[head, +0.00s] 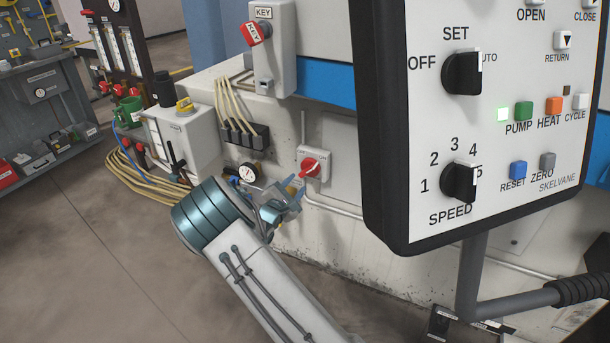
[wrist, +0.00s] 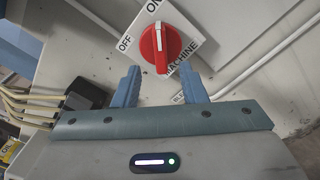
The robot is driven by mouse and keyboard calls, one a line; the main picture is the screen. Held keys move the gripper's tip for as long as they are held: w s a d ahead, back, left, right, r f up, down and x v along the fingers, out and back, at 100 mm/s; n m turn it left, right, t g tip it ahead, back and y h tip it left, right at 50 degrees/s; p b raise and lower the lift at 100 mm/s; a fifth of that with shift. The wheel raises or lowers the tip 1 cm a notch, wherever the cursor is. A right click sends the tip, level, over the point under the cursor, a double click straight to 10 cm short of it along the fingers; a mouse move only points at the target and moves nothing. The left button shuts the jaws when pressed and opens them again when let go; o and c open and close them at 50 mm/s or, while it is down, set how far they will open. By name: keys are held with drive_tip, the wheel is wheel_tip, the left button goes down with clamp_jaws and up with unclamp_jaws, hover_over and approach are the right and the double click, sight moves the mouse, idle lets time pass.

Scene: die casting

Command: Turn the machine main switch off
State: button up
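The machine main switch is a red rotary knob (wrist: 160,50) on a white plate (wrist: 189,42) marked ON, OFF and MACHINE. In the wrist view its white line runs nearly upright, with its upper end toward ON; OFF is to the left. In the head view the red knob (head: 310,167) sits on a small white box low on the machine's wall. My gripper (wrist: 160,80) is open, its two blue fingers apart just below the knob's left and right sides in the wrist view. In the head view my gripper (head: 293,193) is close to the knob; contact cannot be told.
A control panel (head: 480,120) with knobs and buttons hangs at the right, near my arm. A red key switch (head: 256,32) is above. A gauge (head: 247,173), cables (wrist: 30,104) and a conduit (wrist: 262,56) are near the switch. Floor at lower left is clear.

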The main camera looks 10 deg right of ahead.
sight(306, 173)
drive_tip(key=x, duration=0.7)
drive_tip(key=shift+b, duration=0.3)
clamp_jaws()
